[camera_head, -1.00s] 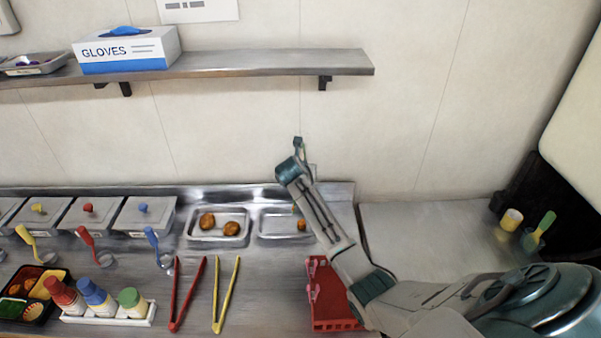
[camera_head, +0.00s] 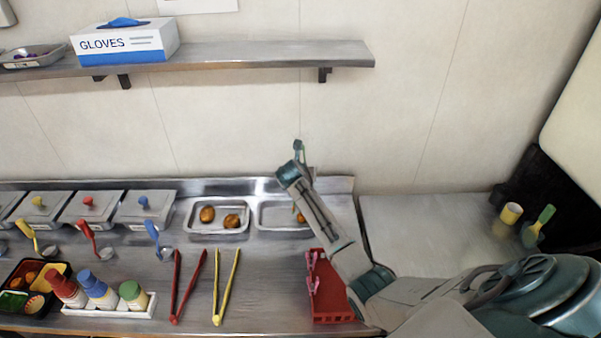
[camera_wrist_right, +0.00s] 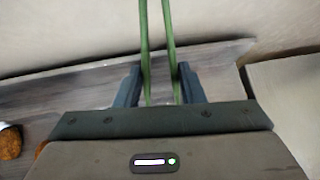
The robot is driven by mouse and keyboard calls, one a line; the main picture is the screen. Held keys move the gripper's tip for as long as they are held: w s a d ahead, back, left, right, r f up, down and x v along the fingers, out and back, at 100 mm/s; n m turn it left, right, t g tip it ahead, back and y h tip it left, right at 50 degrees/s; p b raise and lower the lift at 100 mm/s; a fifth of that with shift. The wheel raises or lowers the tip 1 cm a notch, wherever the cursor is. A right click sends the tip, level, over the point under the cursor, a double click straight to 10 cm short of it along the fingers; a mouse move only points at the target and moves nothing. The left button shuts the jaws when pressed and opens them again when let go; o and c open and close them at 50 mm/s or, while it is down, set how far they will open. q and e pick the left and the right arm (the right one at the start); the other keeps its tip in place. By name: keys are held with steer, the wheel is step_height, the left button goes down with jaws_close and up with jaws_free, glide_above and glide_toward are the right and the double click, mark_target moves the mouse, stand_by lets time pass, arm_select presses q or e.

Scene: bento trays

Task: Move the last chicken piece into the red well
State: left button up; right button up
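The black bento tray (camera_head: 62,266) is at the left edge in the head view. Two brown chicken pieces (camera_head: 207,215) (camera_head: 232,221) lie in a metal pan (camera_head: 219,204). Another brown piece (camera_head: 300,216) shows in the pan to its right (camera_head: 265,213), partly hidden by my right arm. My right gripper (camera_wrist_right: 160,88) is shut on green tongs (camera_wrist_right: 145,45), which extend away between its fingers; their tips are out of the wrist view. In the head view the gripper (camera_head: 298,160) is raised in front of the wall. My left gripper is not in view.
Red tongs (camera_head: 178,290) and yellow tongs (camera_head: 216,300) lie on the counter. Bottles stand in a white holder (camera_head: 105,309). A red rack (camera_head: 331,296) sits beneath my right arm. Lidded pans and ladles line the back left. A shelf (camera_head: 250,58) overhangs the left side.

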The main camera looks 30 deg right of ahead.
step_height(320, 180, down, 3)
steer(key=shift+f, duration=0.2)
stand_by(0.6)
jaws_close()
